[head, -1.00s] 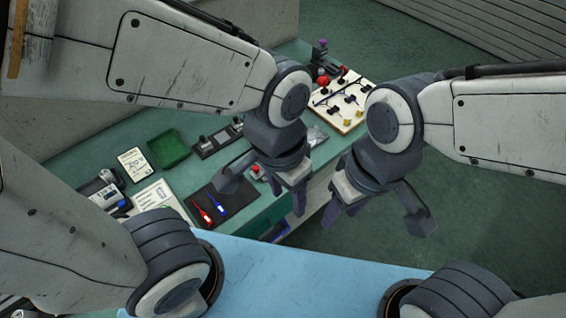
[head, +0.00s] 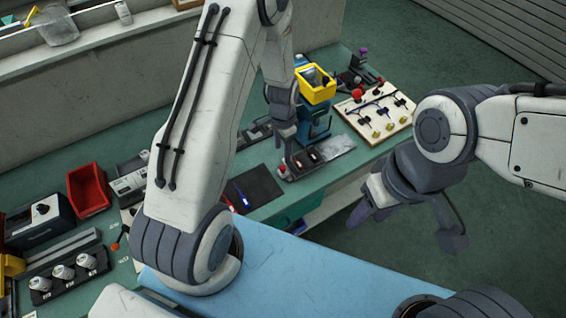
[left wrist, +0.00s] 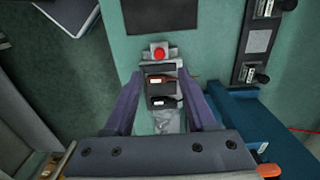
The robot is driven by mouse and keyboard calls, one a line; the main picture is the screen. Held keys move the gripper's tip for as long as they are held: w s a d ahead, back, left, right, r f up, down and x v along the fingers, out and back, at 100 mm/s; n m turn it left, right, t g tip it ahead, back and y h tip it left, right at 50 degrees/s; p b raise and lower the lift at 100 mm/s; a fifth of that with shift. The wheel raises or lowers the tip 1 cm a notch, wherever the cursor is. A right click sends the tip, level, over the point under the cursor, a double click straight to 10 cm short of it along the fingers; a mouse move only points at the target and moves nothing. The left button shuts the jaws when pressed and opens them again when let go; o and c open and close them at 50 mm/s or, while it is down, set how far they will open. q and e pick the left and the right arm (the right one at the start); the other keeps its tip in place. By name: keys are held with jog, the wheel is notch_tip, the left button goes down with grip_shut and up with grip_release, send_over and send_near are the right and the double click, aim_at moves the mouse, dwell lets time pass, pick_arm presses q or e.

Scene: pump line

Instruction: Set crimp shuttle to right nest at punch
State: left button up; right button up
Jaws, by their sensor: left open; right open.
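The crimp shuttle, a small grey slide with a red knob (head: 283,168), lies on the bench in front of the blue punch press (head: 318,122). In the left wrist view the red knob (left wrist: 160,53) is at the top, with two dark nests in line below it, each holding a small piece with a bright patch. My left gripper (head: 287,150) is open above the shuttle; in the wrist view its fingers (left wrist: 160,75) flank the nests, apart from them. I cannot tell which nest is under the punch. My right gripper (head: 371,208) is open and empty, off the bench's front edge.
A yellow bin (head: 316,86) sits on top of the press. A dark mat (head: 252,188) lies left of the shuttle, and a white board with pegs (head: 376,116) lies to the right. A red bin (head: 88,190) stands farther left.

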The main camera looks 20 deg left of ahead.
aim_at(283, 167)
pick_arm(q)
notch_tip(283, 167, down, 9)
jog(key=shift+f+p, duration=0.1)
jog(key=shift+p, duration=1.15)
jog(key=shift+c, duration=0.3)
grip_shut()
dwell(0.3)
